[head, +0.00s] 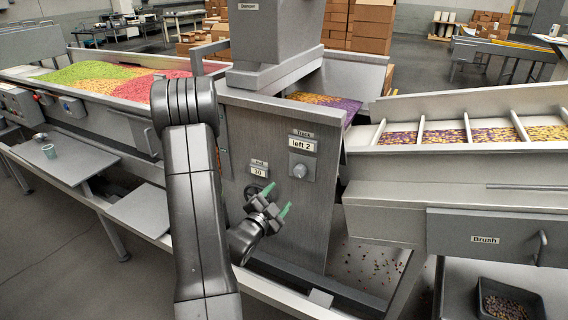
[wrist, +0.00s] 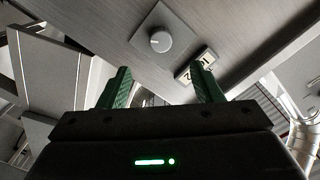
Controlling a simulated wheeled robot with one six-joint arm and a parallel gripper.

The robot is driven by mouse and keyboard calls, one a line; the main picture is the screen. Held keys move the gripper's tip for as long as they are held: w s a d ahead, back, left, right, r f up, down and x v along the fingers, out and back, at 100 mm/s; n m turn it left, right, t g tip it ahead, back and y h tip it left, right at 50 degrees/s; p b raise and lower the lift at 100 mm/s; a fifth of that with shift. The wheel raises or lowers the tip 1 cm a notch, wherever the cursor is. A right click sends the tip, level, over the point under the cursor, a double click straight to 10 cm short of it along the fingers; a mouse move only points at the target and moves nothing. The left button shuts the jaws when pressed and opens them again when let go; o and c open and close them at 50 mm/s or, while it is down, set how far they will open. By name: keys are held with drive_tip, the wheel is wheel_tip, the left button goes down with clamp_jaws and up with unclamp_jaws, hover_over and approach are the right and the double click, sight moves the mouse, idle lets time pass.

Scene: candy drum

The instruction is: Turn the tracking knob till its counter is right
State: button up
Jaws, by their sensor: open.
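The tracking knob (head: 299,171) is a round grey knob on a square plate on the upright front panel. Above it the counter (head: 301,145) reads "left 2" under a "Track" label. My gripper (head: 277,198) is open and empty, with green fingers, below and left of the knob in the head view. In the wrist view the knob (wrist: 160,41) lies beyond the gap between my fingertips, apart from them. The counter (wrist: 186,76) there is partly hidden by the right finger.
A second counter (head: 258,172) reading "30" sits left of the knob; a dark handwheel below it is partly behind my gripper. A hopper (head: 270,45) stands above the panel. A candy-filled drawer bin (head: 505,305) is at lower right, below the Brush drawer (head: 490,240).

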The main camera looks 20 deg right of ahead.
sight(298, 174)
drive_tip(key=p+x, duration=0.3)
drive_tip(key=x, duration=1)
drive_tip(key=shift+w+d, duration=0.15)
drive_tip(key=shift+d, duration=0.25)
drive_tip(key=c, duration=1)
drive_tip(key=shift+n+b, duration=0.3)
drive_tip(key=shift+b, duration=0.15)
